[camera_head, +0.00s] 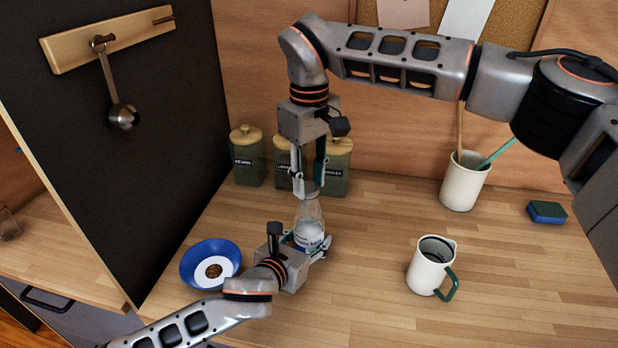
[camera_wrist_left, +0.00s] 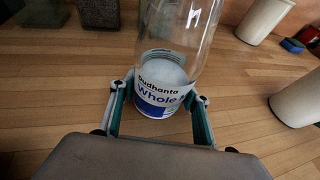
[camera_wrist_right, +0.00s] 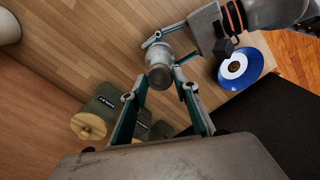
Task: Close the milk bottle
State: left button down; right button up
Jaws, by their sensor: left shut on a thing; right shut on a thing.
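The clear glass milk bottle (camera_head: 309,224) stands upright on the wooden counter, with white milk low inside and a blue and white label (camera_wrist_left: 160,97). My left gripper (camera_head: 308,243) is shut around its lower part, one finger on each side of the label. My right gripper (camera_head: 307,183) points straight down above the bottle. It is shut on a dark round cap (camera_wrist_right: 159,78), which lines up with the bottle's mouth. The fingers partly hide the cap in the head view, and I cannot tell whether it touches the neck.
A blue bowl (camera_head: 190,262) sits left of the bottle. Lidded green canisters (camera_head: 247,163) stand behind. A white mug (camera_head: 428,267), a utensil cup (camera_head: 461,184) and a sponge (camera_head: 546,212) are to the right. A dark panel (camera_head: 150,150) rises at left. The front-right counter is clear.

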jog(key=shift+m, duration=0.7)
jog(key=o, duration=0.7)
jog(key=shift+c, duration=0.2)
jog(key=shift+r, duration=0.1)
jog(key=shift+r, duration=2.2)
jog(key=shift+c, duration=0.4)
